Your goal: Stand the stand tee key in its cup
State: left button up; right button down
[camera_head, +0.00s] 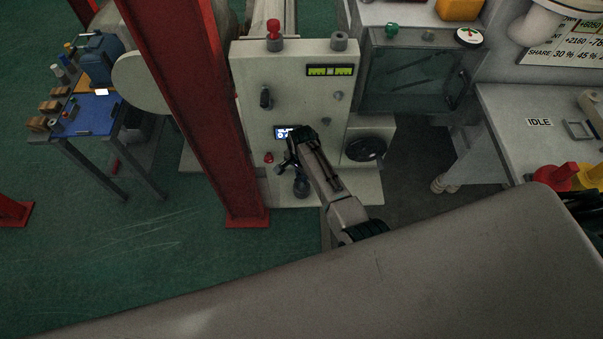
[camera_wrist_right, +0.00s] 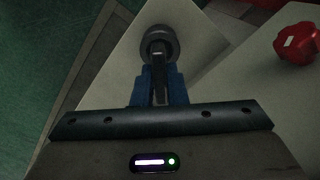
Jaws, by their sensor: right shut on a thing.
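My right gripper (camera_head: 291,163) is in front of the pale machine panel, low down, and also shows in the wrist view (camera_wrist_right: 159,92) with its two blue fingers shut on a narrow dark piece, which I take to be the stand tee key (camera_wrist_right: 159,78). The fingers hide part of the key. Just beyond the fingertips is a round grey cup-like ring (camera_wrist_right: 158,43) with a dark middle. The key overlaps it in the picture; I cannot tell whether it is inside. A dark round piece (camera_head: 301,187) stands below the gripper on the pale base. My left gripper is not seen.
A red knob (camera_wrist_right: 297,45) lies right of the fingers in the wrist view. The pale panel (camera_head: 300,98) carries knobs and displays. A red steel column (camera_head: 205,90) rises just left of it. A blue-topped table (camera_head: 90,115) stands farther left, with green floor between.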

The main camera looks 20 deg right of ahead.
jog(key=shift+f+b, duration=0.35)
jog(key=shift+f, duration=0.2)
jog(key=c, duration=1.4)
grip_release()
jog(key=shift+o, duration=0.2)
jog(key=shift+r, duration=0.15)
notch_tip(320, 180, up, 11)
jog(key=shift+f, duration=0.2)
